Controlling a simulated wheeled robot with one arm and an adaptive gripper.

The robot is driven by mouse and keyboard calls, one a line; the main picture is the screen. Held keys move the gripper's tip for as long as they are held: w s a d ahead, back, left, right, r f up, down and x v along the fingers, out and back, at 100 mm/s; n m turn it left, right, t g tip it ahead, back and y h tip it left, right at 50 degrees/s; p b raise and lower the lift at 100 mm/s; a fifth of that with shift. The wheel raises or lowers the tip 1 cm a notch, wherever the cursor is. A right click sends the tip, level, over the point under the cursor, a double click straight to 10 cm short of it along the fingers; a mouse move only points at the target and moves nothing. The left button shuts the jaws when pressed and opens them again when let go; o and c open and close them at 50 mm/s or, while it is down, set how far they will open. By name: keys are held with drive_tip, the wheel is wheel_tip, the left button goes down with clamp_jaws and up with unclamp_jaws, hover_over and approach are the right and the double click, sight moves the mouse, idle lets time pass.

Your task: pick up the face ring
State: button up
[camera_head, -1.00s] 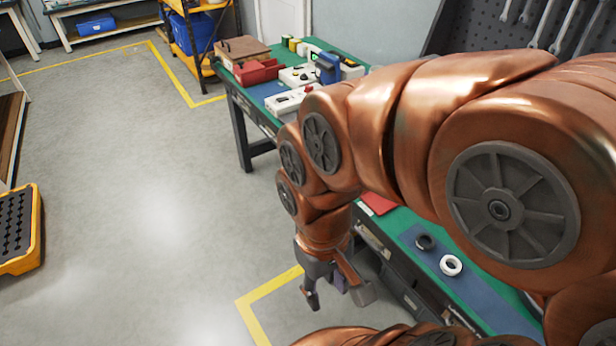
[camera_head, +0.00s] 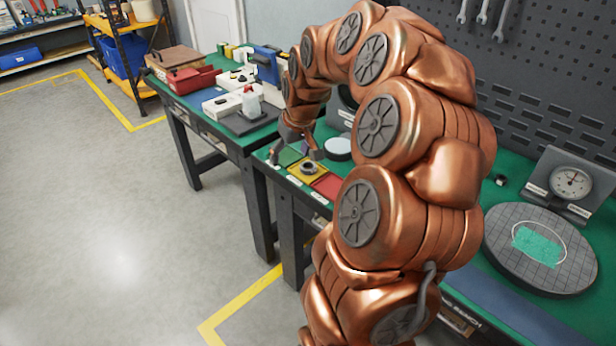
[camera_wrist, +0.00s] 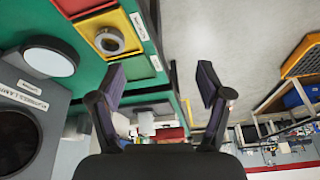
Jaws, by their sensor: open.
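A grey ring (camera_head: 309,168) lies in the yellow tray (camera_head: 295,174) on the green bench, just below and right of my gripper. I cannot tell for sure that it is the face ring. It also shows in the wrist view (camera_wrist: 109,40), in the same tray at upper left. My gripper (camera_head: 296,150) is open and empty above the trays. In the wrist view its two dark fingers (camera_wrist: 160,82) stand wide apart with nothing between them, and the ring lies beyond and left of them.
A red tray (camera_head: 327,186) and a green tray (camera_head: 289,156) flank the yellow one. A pale round disc (camera_head: 338,147) sits behind. A round gridded plate (camera_head: 510,262) and a dial gauge (camera_head: 572,183) stand at right. Another bench (camera_head: 222,133) holds boxes. The floor at left is clear.

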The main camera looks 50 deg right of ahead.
drive_tip(key=m, duration=0.1)
approach(309, 164)
drive_tip(key=a, duration=0.2)
drive_tip(key=shift+s+d+f+h+b, duration=0.15)
drive_tip(key=shift+s+f+h+b, duration=0.2)
drive_tip(key=shift+h+b, duration=0.15)
drive_tip(key=shift+t, duration=0.3)
drive_tip(key=shift+p+x, duration=0.8)
drive_tip(key=shift+x, duration=2.9)
drive_tip(key=shift+s+f, duration=0.1)
drive_tip(key=shift+c, duration=0.3)
drive_tip(key=c, duration=1.2)
